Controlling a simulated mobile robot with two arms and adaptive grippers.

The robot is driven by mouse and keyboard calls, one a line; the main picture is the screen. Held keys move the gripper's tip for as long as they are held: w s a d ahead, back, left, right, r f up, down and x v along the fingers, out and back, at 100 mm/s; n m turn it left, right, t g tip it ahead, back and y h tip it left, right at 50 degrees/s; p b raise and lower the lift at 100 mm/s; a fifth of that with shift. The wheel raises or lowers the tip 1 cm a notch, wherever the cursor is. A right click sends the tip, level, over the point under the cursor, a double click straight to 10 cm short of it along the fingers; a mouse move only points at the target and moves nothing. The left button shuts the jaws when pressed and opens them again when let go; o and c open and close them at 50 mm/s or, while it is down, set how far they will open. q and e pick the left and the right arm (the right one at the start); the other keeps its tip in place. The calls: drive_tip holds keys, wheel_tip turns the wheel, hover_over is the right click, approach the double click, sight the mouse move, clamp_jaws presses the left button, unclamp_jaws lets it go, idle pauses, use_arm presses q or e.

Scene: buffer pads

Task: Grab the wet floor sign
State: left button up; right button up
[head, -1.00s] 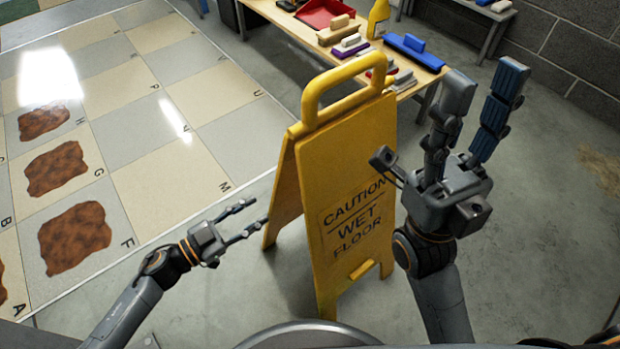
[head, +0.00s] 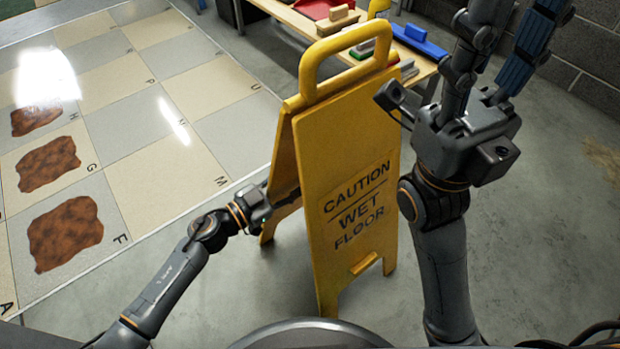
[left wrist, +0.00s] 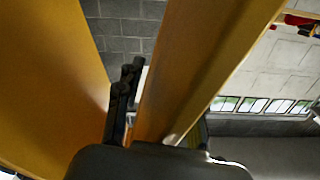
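The yellow wet floor sign (head: 347,195) stands upright on the grey floor in the middle of the head view, unfolded, its lettered panel towards me. In the left wrist view one dark finger (left wrist: 123,100) lies along the yellow panel (left wrist: 190,75) with a narrow gap between; the other finger is mostly hidden behind that panel. My right gripper (head: 508,40) is raised right of the sign, its fingers spread and empty, the tips cut off by the frame.
A wooden table (head: 420,68) behind the sign holds a blue brush (head: 418,42), a yellow bottle (head: 379,8) and other brushes. Tiled flooring with brown patches (head: 65,234) lies at left. Open grey floor lies at right, before a block wall (head: 600,85).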

use_arm(q)
clamp_jaws()
drive_tip(key=shift+r, duration=0.15)
drive_tip(key=shift+r, duration=0.1)
